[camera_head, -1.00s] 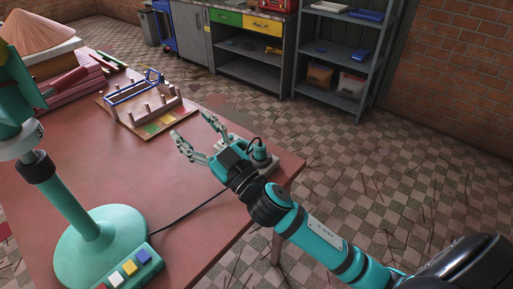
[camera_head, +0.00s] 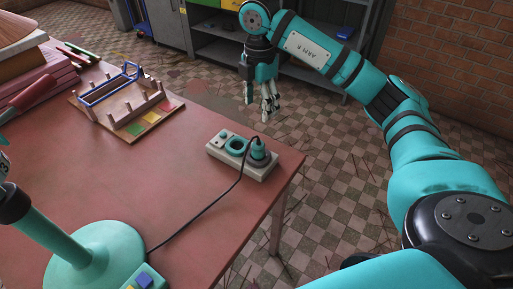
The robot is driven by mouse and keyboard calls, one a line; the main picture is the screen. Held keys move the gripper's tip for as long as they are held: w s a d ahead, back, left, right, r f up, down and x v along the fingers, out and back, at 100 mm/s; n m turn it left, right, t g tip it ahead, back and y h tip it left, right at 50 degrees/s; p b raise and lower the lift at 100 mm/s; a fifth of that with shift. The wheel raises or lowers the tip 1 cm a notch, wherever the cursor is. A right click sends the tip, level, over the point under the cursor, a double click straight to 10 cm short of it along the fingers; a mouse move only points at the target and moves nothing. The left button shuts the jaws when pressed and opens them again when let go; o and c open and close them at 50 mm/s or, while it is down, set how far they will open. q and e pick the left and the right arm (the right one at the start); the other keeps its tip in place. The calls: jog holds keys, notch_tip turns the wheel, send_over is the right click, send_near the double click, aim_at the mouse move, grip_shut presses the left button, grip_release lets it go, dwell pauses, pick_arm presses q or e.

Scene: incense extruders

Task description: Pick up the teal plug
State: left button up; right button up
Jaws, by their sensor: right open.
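The teal plug (camera_head: 258,151) stands upright in the right part of a pale power strip (camera_head: 228,157) near the table's right corner. A black cord runs from the plug across the table toward the teal lamp-like stand. My left gripper is not in view.
The red table (camera_head: 190,195) is clear around the strip. A wooden rack with a blue frame (camera_head: 120,100) stands at the back left. A teal round base (camera_head: 95,258) with a post fills the lower left. Shelves stand behind.

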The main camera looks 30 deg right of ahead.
aim_at(259, 143)
notch_tip(259, 143, down, 11)
jog(key=shift+a+r+p, duration=0.1)
jog(key=shift+r+p, duration=0.1)
jog(key=shift+p, duration=0.95)
jog(key=f, duration=0.1)
jog(key=f+p, duration=0.1)
jog(key=f, duration=0.1)
jog(key=f+p, duration=0.1)
jog(key=shift+s+f, duration=0.25)
jog(key=shift+f, duration=0.5)
jog(key=shift+c, duration=0.2)
jog(key=c, duration=1.1)
jog(key=shift+w, duration=0.1)
jog(key=shift+c, duration=0.4)
jog(key=shift+r, duration=0.15)
